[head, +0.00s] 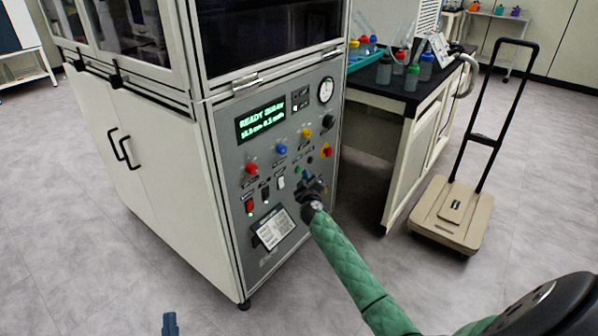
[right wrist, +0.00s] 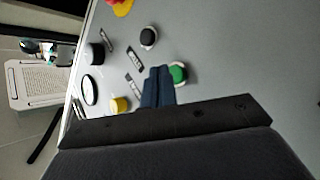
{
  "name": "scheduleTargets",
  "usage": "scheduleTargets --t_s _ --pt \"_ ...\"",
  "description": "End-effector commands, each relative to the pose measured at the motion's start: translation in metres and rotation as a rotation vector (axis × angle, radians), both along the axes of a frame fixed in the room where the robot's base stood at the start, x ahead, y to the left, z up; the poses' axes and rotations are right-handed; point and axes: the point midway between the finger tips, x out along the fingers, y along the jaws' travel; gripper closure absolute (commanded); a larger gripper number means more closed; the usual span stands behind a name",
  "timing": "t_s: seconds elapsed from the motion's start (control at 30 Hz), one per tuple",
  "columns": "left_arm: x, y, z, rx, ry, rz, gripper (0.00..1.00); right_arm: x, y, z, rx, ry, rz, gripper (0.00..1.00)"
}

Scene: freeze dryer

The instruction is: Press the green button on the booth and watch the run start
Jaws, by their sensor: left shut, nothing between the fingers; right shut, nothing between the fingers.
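The booth (head: 160,165) stands at the left in the head view, with a grey control panel (head: 232,150) on its front. Its lit display (head: 261,121) shows green text beginning "READY". My right gripper (head: 308,186) is shut and empty, close to the panel's right side. In the right wrist view the green button (right wrist: 179,73) shows just right of the shut fingertips (right wrist: 157,72), partly covered by them. I cannot tell whether they touch it. My left gripper (head: 170,324) is shut at the bottom edge, away from the booth.
Other knobs surround the button, among them a black knob (right wrist: 148,37) and a yellow knob (right wrist: 120,105). A red-and-yellow knob (head: 326,151) is on the panel's right edge. A dark-topped bench (head: 405,100) with bottles and a beige cart (head: 452,212) stand to the right.

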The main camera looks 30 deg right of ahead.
Motion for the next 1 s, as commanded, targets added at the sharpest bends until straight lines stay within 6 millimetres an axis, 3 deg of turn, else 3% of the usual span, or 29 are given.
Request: scheduleTargets --t_s 1.0 --pt "-0.0012 0.0007 -0.0046 0.002 0.011 0.001 1.0 -0.0001 -0.0001 0.0002 0.0 0.0 0.0 1.0"
